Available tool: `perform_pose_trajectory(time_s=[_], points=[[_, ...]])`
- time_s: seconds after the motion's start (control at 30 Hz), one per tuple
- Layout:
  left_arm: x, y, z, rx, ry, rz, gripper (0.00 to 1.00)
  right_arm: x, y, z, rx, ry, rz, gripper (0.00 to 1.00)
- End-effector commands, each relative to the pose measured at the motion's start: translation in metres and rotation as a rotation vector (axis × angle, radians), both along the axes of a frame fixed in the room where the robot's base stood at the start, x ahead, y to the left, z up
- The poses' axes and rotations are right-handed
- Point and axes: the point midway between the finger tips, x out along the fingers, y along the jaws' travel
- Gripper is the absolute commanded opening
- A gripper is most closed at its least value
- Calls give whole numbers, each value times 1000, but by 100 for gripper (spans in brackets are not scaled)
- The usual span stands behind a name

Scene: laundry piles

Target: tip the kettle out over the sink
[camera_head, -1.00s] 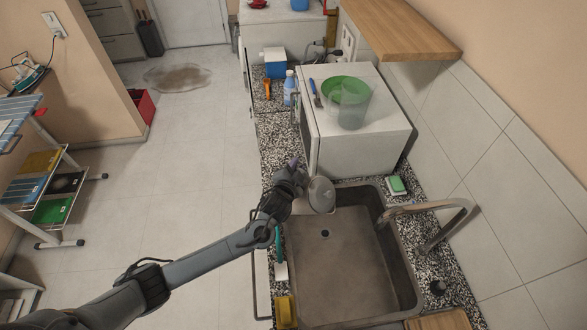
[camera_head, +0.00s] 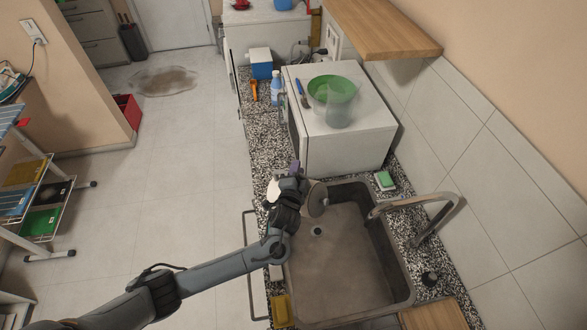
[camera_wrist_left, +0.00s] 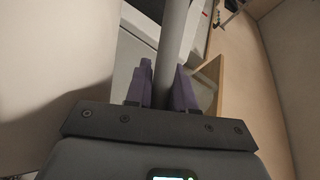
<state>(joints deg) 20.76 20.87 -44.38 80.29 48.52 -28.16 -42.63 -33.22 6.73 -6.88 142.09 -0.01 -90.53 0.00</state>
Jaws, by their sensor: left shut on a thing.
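My left gripper (camera_head: 293,171) is shut on the kettle's handle, a grey bar (camera_wrist_left: 172,60) between purple fingers in the left wrist view. The kettle (camera_head: 317,199) is held at the sink's far left corner. It is tilted, with its round grey lid end turned right toward the basin and seen nearly edge-on. My gripper and wrist hide most of its body; a pale part shows left of the wrist. The sink (camera_head: 345,265) is a brownish-grey steel basin with a drain hole. I see no liquid stream. My right gripper is not in view.
The curved tap (camera_head: 425,203) reaches over the basin from the right. A white microwave (camera_head: 350,148) with a green bowl (camera_head: 330,88) on top stands behind the sink. A green-and-white sponge (camera_head: 385,180) lies at the back rim. A yellow sponge (camera_head: 282,311) lies at front left.

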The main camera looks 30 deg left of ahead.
Motion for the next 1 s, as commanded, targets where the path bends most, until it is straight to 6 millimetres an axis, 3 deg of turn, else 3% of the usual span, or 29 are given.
perform_pose_trajectory(time_s=[1.0], points=[[0,-44,6,275,-12,1,0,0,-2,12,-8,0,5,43]])
